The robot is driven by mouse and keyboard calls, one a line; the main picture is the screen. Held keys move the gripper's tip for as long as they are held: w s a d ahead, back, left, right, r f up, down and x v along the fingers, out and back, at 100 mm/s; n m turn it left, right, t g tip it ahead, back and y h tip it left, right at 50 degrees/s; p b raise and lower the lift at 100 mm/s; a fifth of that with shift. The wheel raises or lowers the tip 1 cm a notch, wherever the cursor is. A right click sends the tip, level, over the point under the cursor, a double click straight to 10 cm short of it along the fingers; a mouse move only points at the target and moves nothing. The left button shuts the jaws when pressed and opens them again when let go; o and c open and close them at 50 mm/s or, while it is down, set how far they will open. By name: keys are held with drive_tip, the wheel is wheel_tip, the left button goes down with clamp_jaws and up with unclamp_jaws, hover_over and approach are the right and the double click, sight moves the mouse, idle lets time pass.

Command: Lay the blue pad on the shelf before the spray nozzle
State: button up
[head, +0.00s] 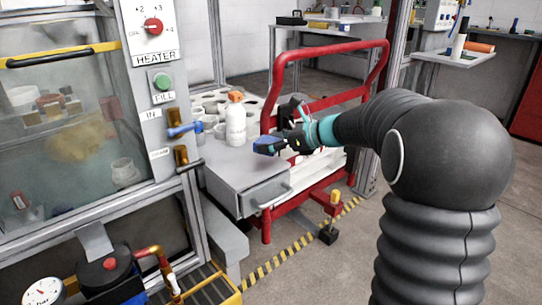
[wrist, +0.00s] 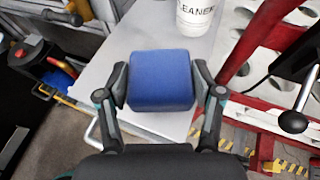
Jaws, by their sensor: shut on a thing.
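The blue pad (wrist: 161,80) is a thick block with rounded edges. My gripper (wrist: 160,88) is shut on it, one finger at each side. In the head view, the blue pad (head: 267,145) is at the tip of my gripper (head: 281,143), over the grey top of a drawer unit (head: 228,166). I cannot tell whether the pad touches that top. A white cleaner bottle (head: 236,125) with an orange cap stands upright just behind the pad; the bottle (wrist: 196,14) is also in the wrist view. I cannot clearly make out a spray nozzle or its shelf.
A red tubular frame (head: 266,222) stands beside the drawer unit. A rack with round holes (head: 212,99) is behind the bottle. The glass-fronted heater cabinet (head: 85,125) is at left.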

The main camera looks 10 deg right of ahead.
sight(271, 164)
drive_tip(key=shift+f+b, duration=0.35)
drive_tip(key=shift+f, duration=1.55)
drive_tip(key=shift+f, duration=0.15)
drive_tip(key=o, duration=1)
drive_tip(key=shift+o, duration=0.2)
